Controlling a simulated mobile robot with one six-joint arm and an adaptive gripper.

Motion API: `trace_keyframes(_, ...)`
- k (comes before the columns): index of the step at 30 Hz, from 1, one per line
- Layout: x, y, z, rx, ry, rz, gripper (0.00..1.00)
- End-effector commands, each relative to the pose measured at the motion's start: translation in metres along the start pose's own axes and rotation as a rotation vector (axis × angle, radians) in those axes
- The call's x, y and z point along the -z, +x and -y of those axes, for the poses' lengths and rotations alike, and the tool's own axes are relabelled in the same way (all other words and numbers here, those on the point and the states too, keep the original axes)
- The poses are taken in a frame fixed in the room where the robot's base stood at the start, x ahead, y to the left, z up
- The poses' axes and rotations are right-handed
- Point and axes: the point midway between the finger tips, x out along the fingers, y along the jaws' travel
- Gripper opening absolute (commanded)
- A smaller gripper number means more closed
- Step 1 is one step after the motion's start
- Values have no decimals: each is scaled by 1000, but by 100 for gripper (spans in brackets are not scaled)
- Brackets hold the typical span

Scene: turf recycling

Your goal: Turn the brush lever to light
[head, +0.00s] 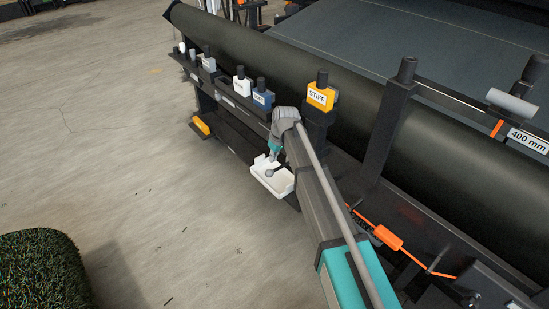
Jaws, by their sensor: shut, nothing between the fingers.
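No lever in the head view can be surely told as the brush lever, and no "light" mark is readable. An orange handle (388,238) on a thin orange rod sits low on the machine's side, right of my arm, with dark lettering near it too small to read. My gripper (270,159) is small in the picture, at the end of my arm, pointing down over the white tray (276,184). It looks shut and empty, apart from the orange handle. My forearm hides part of the machine's side behind it.
A yellow block marked STIFF (320,97) stands right of a blue block (262,97) and a white block (241,84) on a dark rack. A long dark roller (300,67) runs behind. A turf roll (42,268) lies lower left; open floor (120,140) lies between.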

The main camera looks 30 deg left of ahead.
Motion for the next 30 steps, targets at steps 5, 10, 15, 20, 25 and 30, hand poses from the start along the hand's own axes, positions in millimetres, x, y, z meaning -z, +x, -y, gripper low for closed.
trace_keyframes(5, 0, 14, 0, 0, 0, 0, 0)
trace_keyframes(10, 0, 18, 0, 0, 0, 0, 0)
trace_keyframes(15, 0, 18, 0, 0, 0, 0, 0)
trace_keyframes(20, 0, 18, 0, 0, 0, 0, 0)
trace_keyframes(25, -1, 18, -1, -2, 1, 0, 0)
trace_keyframes(30, -6, 20, -7, -23, 8, -1, 0)
